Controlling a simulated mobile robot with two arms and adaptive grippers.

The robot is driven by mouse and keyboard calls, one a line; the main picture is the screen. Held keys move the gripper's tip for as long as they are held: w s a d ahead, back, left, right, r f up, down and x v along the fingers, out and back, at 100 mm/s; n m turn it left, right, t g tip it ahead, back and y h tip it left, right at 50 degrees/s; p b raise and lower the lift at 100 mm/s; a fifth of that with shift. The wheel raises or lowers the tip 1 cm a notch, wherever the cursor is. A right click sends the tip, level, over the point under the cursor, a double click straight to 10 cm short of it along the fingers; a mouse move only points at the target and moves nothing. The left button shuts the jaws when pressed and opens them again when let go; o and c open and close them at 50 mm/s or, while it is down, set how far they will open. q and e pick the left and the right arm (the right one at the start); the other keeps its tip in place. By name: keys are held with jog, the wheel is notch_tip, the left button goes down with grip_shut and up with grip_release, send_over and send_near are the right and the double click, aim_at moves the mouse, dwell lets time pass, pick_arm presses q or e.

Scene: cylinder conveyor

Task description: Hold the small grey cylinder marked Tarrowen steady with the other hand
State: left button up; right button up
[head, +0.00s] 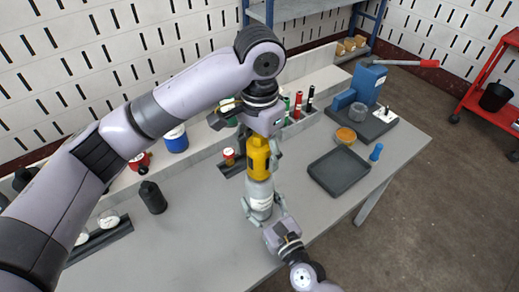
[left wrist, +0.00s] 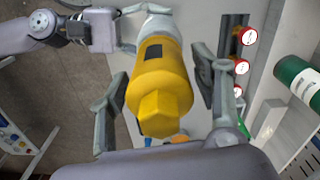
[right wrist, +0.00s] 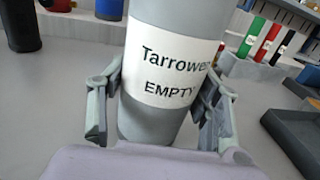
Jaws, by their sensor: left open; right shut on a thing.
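The small grey cylinder (head: 260,197) stands upright on the grey table, with a yellow cap (head: 258,158) on its top. Its white label reads "Tarrowen" and "EMPTY" in the right wrist view (right wrist: 170,70). My right gripper (head: 264,212) is shut on the lower part of the cylinder, one finger on each side. My left gripper (head: 260,150) is above, pointing down, with its open fingers on both sides of the yellow cap. In the left wrist view the cap (left wrist: 158,85) sits between the fingers, with gaps beside it. The cylinder's far side is hidden.
A black tray (head: 339,172) lies to the right, with an orange bowl (head: 346,135) and small blue object (head: 376,152) near it. A blue press (head: 368,85) stands behind. A dark cylinder (head: 153,197) stands left. Red, green and black tubes (head: 298,104) stand in a rack behind.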

dwell(0.3)
pick_arm(q)
jog(key=m, duration=0.6)
jog(key=m, duration=0.6)
dwell(0.4)
jog(key=shift+f, duration=1.25)
jog(key=shift+c, duration=0.4)
